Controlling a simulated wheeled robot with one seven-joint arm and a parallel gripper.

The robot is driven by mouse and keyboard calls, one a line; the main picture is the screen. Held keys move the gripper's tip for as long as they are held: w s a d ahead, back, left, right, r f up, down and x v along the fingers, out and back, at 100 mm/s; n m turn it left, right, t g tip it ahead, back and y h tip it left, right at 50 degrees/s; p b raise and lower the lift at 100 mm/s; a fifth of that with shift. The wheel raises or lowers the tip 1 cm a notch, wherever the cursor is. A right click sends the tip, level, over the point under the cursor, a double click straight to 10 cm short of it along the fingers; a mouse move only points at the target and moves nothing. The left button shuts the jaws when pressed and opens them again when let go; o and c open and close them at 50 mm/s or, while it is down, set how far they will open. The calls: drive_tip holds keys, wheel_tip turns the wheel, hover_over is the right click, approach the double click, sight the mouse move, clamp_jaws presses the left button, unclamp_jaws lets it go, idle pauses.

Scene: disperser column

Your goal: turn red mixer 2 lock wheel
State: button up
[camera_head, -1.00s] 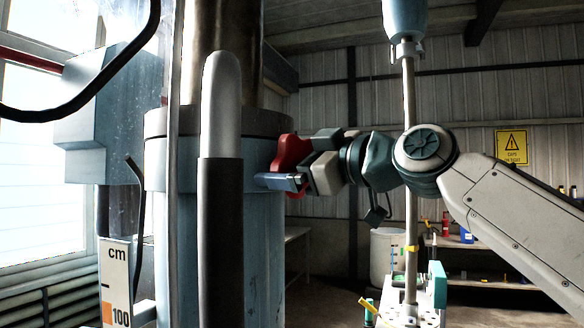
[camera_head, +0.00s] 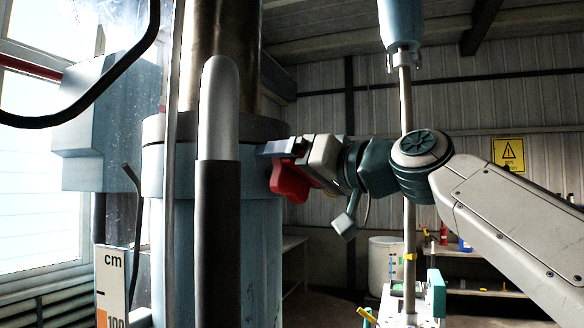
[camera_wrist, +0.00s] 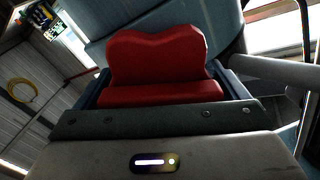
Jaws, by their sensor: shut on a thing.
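The red lock wheel (camera_head: 290,184) sits on the right side of the blue-grey mixer column (camera_head: 262,225). My gripper (camera_head: 282,150) is at the wheel, with a dark finger across its upper part and red lobes showing below. In the wrist view the red wheel (camera_wrist: 158,68) fills the space between the two fingers of my gripper (camera_wrist: 155,92), which are shut on it. The wheel's hub and its joint with the column are hidden.
A dark lever with a grey tip (camera_head: 220,110) stands in front of the column. A thin metal shaft (camera_head: 407,180) rises behind my arm. A black hose (camera_head: 80,105) hangs at upper left. A white barrel (camera_head: 385,262) and shelves stand at the back right.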

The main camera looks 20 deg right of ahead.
drive_tip(key=m, duration=0.4)
drive_tip(key=shift+d+f+m, duration=0.1)
drive_tip(key=shift+m, duration=0.2)
drive_tip(key=shift+w+f+m+p, duration=0.1)
drive_tip(key=shift+m+p, duration=0.25)
drive_tip(key=shift+m, duration=1.05)
drive_tip(key=o, duration=0.6)
drive_tip(key=shift+o, duration=0.2)
drive_tip(key=shift+d, duration=0.1)
drive_tip(key=b+v, duration=0.3)
drive_tip(key=v, duration=1)
drive_tip(key=shift+s, duration=0.45)
